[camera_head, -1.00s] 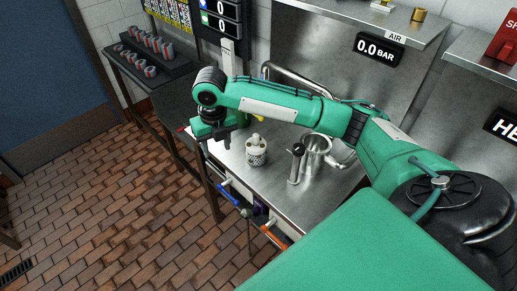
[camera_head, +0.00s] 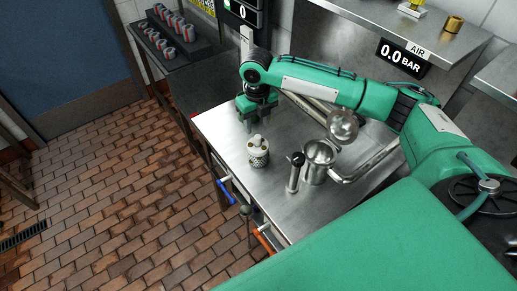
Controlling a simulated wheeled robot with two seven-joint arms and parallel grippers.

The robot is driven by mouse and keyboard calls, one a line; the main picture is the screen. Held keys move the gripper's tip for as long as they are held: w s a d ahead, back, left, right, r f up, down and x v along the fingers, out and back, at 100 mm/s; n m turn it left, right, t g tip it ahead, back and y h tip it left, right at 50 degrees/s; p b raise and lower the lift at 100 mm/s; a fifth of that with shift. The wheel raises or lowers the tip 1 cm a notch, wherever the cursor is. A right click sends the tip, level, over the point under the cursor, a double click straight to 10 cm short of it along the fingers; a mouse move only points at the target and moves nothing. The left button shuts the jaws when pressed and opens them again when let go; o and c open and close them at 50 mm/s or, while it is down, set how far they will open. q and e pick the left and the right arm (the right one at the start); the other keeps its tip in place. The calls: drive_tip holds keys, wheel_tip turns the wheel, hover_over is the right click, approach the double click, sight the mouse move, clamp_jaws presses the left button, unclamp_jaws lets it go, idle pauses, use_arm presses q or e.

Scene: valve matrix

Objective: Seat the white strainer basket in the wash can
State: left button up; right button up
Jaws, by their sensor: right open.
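The white strainer basket (camera_head: 258,152), a small perforated cup with a knob on top, stands upright on the steel bench (camera_head: 225,125). The metal wash can (camera_head: 318,163) stands to its right on the bench, its open mouth facing up; the basket is apart from it. My right gripper (camera_head: 258,118) points down just behind the basket, its fingers apart and empty. It does not appear to touch the basket. My left gripper is not in view.
A black-topped upright post (camera_head: 294,173) stands between basket and can. A bent steel pipe (camera_head: 372,160) with a round metal ball (camera_head: 342,125) lies behind and right of the can. Blue (camera_head: 226,190) and orange (camera_head: 264,238) handles stick out at the bench front.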

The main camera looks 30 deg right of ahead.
sight(258, 136)
drive_tip(key=shift+d+f, duration=0.2)
drive_tip(key=shift+f, duration=1.1)
wheel_tip(258, 136, down, 4)
drive_tip(key=p, duration=0.3)
drive_tip(key=shift+w+f, duration=0.1)
drive_tip(key=shift+f, duration=0.2)
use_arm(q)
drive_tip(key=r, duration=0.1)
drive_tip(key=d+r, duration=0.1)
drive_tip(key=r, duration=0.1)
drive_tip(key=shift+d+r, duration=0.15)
use_arm(e)
drive_tip(key=shift+f, duration=0.2)
clamp_jaws()
